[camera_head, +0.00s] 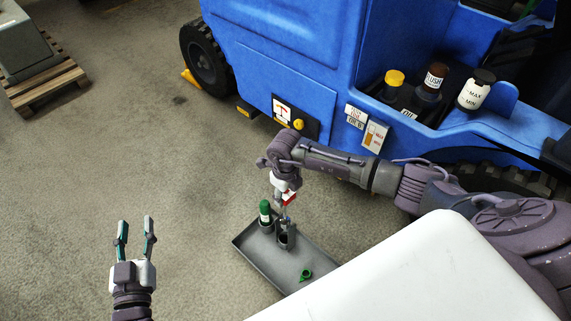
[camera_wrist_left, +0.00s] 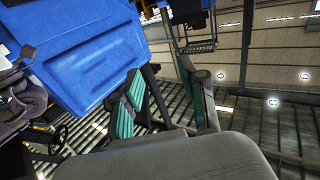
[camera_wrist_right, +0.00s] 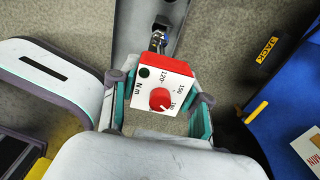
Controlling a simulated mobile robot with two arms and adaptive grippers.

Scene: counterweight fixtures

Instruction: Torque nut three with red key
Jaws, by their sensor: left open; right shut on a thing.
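My right gripper (camera_head: 284,186) is shut on the red key (camera_wrist_right: 160,90), a red-and-white torque tool with a red dial, a green dot and "N·m" markings. In the head view the red key (camera_head: 289,198) hangs below the gripper, its shaft pointing down at a dark cylindrical holder (camera_head: 286,241) on a grey tray (camera_head: 262,262). I cannot tell whether the shaft is inside that holder. My left gripper (camera_head: 136,238) is open and empty, over bare floor left of the tray. I cannot pick out nut three in any view.
A green-capped bottle (camera_head: 265,214) stands beside the holder, and a small green part (camera_head: 305,274) lies on the tray. A blue vehicle (camera_head: 290,60) fills the back, carrying several capped containers. A pallet (camera_head: 45,84) is far left.

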